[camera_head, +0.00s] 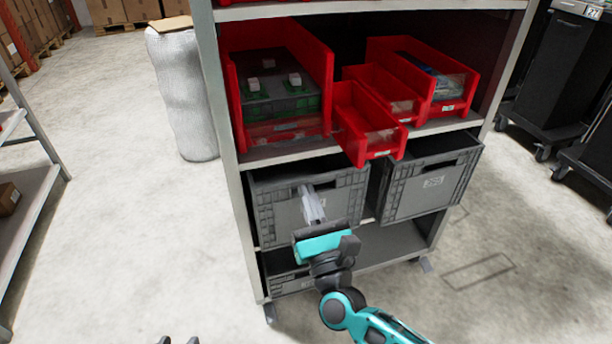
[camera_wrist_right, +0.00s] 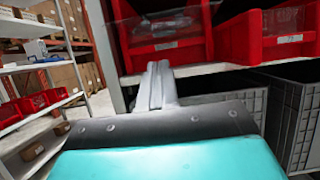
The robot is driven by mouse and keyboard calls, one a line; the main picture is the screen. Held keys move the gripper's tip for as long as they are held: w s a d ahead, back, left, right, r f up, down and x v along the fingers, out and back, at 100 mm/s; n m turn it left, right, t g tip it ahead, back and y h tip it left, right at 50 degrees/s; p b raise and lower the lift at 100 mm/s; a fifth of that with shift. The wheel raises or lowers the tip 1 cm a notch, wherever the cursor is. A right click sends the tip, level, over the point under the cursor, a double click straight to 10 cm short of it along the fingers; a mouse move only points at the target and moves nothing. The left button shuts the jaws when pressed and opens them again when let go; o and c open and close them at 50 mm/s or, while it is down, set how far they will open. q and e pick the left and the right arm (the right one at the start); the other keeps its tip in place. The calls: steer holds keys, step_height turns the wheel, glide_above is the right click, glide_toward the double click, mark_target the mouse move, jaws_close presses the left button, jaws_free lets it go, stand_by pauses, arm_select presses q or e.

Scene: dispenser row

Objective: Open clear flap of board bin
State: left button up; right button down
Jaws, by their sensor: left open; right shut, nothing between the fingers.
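The large red bin (camera_head: 322,60) at the left of the shelf holds dark and green boards (camera_head: 275,95) with small white parts. Its front also shows in the right wrist view (camera_wrist_right: 128,30), with a clear, glossy strip (camera_wrist_right: 172,28) across it. I cannot tell clearly whether that flap is raised. My right gripper (camera_head: 306,190) is shut and empty, fingers pointing up, below and in front of this bin; in the wrist view its fingers (camera_wrist_right: 158,66) appear just under the bin's front, apparently apart from it. My left gripper (camera_head: 178,341) is open at the bottom edge, mostly cut off.
A smaller red bin (camera_head: 368,128) juts forward right of the board bin, with more red bins (camera_head: 455,85) behind. Grey crates (camera_head: 345,190) (camera_head: 425,190) stand on the shelf below, close behind my right gripper. The shelf post (camera_head: 228,160) is at left. Open floor (camera_head: 130,230) lies left.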

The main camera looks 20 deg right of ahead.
arm_select(q)
steer(key=shift+a+f, duration=0.2)
steer(key=shift+a, duration=0.1)
arm_select(e)
steer(key=v, duration=0.5)
steer(key=shift+f, duration=0.15)
steer(key=shift+a, duration=0.1)
